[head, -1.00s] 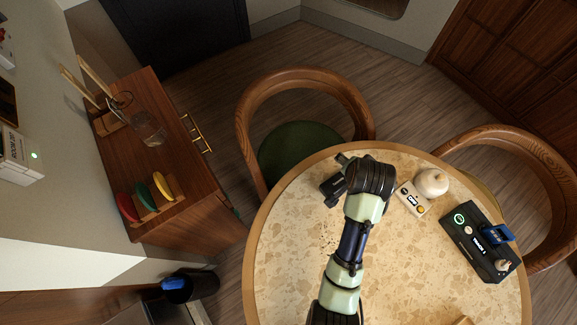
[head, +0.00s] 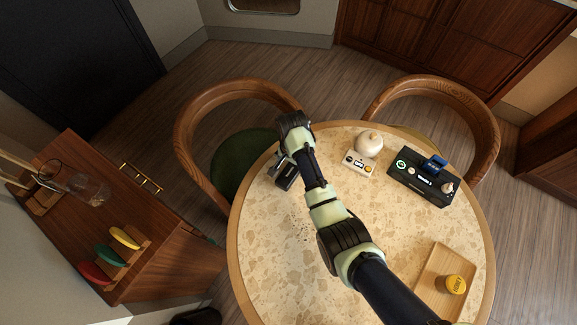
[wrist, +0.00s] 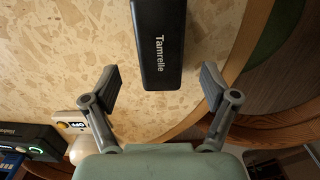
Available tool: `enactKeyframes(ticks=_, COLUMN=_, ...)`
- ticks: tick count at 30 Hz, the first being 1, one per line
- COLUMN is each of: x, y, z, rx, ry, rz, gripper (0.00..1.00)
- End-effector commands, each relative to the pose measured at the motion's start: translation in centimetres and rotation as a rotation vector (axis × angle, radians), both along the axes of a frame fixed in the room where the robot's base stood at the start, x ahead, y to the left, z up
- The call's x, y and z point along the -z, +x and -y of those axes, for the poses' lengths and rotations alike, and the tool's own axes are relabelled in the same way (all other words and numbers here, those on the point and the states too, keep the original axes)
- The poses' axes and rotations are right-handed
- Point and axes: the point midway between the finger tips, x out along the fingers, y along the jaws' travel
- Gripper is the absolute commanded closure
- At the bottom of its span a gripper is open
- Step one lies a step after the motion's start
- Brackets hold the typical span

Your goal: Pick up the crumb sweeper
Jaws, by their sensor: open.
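A black bar-shaped body lettered "Tamrelle" (wrist: 160,42), which looks like the crumb sweeper, lies on the speckled round table. In the head view the black sweeper (head: 288,178) is near the table's upper left edge, partly hidden by my arm. My gripper (wrist: 160,82) is open and empty. In the wrist view its fingers stand apart on either side of the sweeper's near end, with gaps on both sides. I cannot tell the height between fingers and sweeper. In the head view the wrist mostly hides the fingers.
A white device (head: 359,164) with a round cream pot (head: 369,143) stands to the right. Beyond it is a black box (head: 407,184) with a blue part. A wooden tray (head: 432,271) holds a yellow-lidded jar (head: 453,284). Dark crumbs dot the table. Chairs stand close behind.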

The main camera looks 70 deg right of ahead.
Motion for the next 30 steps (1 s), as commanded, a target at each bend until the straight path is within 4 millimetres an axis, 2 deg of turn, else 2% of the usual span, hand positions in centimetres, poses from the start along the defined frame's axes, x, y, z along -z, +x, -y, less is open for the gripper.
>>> enactKeyframes(ticks=8, x=4.7, y=0.1, z=-0.3, rx=-0.001, ry=0.003, rz=-0.002, gripper=0.15)
enactKeyframes(ticks=15, x=4.9, y=0.1, z=-0.2, rx=-0.001, ry=0.000, rz=0.000, gripper=0.15)
enactKeyframes(ticks=27, x=4.9, y=0.1, z=-0.2, rx=-0.001, ry=0.000, rz=-0.001, gripper=0.81)
enactKeyframes(ticks=30, x=4.9, y=0.1, z=-0.2, rx=-0.001, ry=0.000, rz=0.000, gripper=0.83)
